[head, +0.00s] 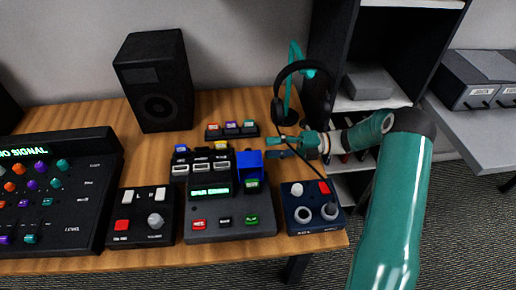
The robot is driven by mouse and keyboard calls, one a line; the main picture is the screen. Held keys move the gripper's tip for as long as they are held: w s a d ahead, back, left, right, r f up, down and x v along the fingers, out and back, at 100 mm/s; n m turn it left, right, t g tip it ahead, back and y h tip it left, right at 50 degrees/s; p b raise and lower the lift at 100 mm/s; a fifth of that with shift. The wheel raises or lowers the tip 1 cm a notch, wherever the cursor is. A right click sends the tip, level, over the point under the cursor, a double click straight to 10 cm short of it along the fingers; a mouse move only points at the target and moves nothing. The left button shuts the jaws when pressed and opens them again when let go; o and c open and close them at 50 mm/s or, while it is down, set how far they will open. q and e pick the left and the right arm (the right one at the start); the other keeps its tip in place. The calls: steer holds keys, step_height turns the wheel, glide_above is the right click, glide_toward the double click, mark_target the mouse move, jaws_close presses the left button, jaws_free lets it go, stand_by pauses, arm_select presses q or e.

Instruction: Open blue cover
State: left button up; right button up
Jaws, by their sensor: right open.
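The blue cover (249,163) is on the right side of the black device with the green display (210,191). It stands up above the device's top, and a green-lit button (252,184) shows just in front of it. My right gripper (270,147) comes in from the right, with its teal fingers apart and pointing left. It is at the cover's upper right, close to it, and appears empty. I cannot tell whether a fingertip touches the cover. My left gripper is not in view.
A dark blue box with knobs (312,212) sits right of the device, and a black switch box (140,216) sits left. A small button strip (231,130) lies behind. A headphone stand (291,75) rises behind my gripper. A speaker (156,80) stands at the back.

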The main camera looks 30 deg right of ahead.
steer(key=v, duration=0.5)
steer(key=shift+s+d, duration=0.1)
steer(key=shift+d, duration=0.3)
